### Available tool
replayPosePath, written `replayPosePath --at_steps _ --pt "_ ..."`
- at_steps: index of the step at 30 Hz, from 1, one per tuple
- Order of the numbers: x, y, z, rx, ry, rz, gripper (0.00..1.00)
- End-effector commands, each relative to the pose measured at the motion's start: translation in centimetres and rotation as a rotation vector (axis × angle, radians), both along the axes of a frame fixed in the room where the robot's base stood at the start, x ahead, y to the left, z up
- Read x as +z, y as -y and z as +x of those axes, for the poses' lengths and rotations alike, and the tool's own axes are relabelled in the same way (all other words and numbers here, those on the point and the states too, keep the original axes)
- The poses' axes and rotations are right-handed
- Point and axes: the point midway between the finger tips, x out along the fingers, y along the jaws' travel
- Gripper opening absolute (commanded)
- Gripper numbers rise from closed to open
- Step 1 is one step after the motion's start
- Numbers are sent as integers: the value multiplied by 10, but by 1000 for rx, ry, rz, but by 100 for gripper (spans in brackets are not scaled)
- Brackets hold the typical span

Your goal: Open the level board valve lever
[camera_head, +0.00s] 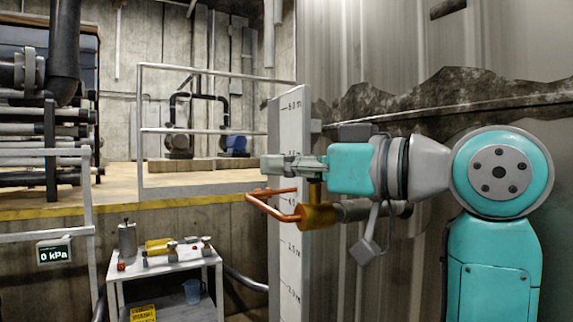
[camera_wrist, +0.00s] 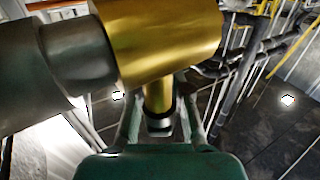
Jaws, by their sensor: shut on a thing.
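The orange lever (camera_head: 270,207) is a bent handle reaching left from the brass valve body (camera_head: 318,217) in the head view. The valve sits on a dark pipe in front of the white level board (camera_head: 289,125). My gripper (camera_head: 290,166) is just above the lever and valve, level and pointing left. In the wrist view the brass valve body (camera_wrist: 165,40) fills the top. A short brass stem (camera_wrist: 158,95) with a dark collar stands between my fingers, and the gripper appears shut on it. The lever does not show in the wrist view.
A corrugated metal wall (camera_head: 375,75) stands close behind my arm. A small table (camera_head: 165,266) with bottles and tools is at the lower left. A pressure display (camera_head: 54,252) reads 0 kPa. A railed platform (camera_head: 215,180) lies behind.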

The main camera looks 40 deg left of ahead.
Motion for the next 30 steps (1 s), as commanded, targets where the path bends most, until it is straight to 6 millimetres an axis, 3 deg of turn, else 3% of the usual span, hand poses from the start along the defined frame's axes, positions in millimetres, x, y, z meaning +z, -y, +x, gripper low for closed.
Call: replayPosePath --at_steps 13,14,17,30 --pt "0 1 -2 59 -1 1 0" --pt "0 1 -2 59 -1 1 20" --pt "0 1 -2 59 -1 1 43" --pt "9 1 -2 59 0 2 43"
